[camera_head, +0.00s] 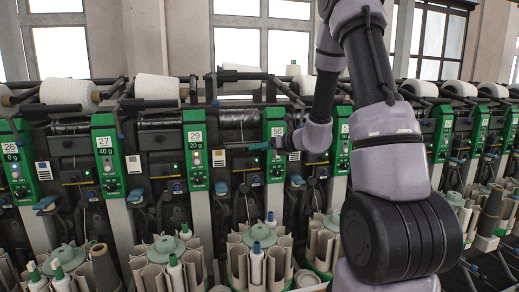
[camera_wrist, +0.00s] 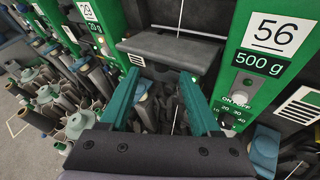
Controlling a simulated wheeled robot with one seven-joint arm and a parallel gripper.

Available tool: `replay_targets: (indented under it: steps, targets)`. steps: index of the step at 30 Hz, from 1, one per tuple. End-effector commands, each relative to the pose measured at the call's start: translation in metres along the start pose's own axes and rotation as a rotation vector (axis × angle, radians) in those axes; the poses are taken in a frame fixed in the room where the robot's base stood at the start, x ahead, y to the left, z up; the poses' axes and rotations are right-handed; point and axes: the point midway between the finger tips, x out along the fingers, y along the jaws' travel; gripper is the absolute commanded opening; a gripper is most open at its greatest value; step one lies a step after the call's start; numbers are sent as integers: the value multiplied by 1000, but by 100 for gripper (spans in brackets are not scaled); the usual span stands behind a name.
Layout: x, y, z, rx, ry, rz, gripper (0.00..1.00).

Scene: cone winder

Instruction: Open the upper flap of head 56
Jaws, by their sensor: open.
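The head 56 panel is green with a white label (camera_head: 276,132); its "56" and "500 g" label also shows large at the right of the wrist view (camera_wrist: 273,42). To the left of that panel, a dark grey flap (camera_wrist: 170,48) spans the gap between two green panels and looks shut. My gripper (camera_wrist: 159,76) has teal fingers spread apart, with nothing between them. The fingertips are close to the flap's lower edge; I cannot tell whether they touch it. In the head view my gripper (camera_head: 258,146) is small, in front of head 56, its far parts partly hidden by my arm.
Neighbouring heads carry panels such as 29 (camera_head: 196,150) and 27 (camera_head: 105,155). White yarn cones (camera_head: 156,87) lie along the top. Below stand bobbin magazines with tubes (camera_head: 259,250). A knob (camera_wrist: 226,124) and a blue-grey part (camera_wrist: 264,150) are right of my gripper.

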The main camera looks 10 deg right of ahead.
Motion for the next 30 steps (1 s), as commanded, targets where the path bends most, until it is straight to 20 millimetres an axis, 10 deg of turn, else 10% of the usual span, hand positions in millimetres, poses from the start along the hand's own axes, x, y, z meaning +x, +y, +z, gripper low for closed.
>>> replay_targets:
  steps: [30]
  targets:
    - [-61, -2, -13, 0, 1, -1, 64]
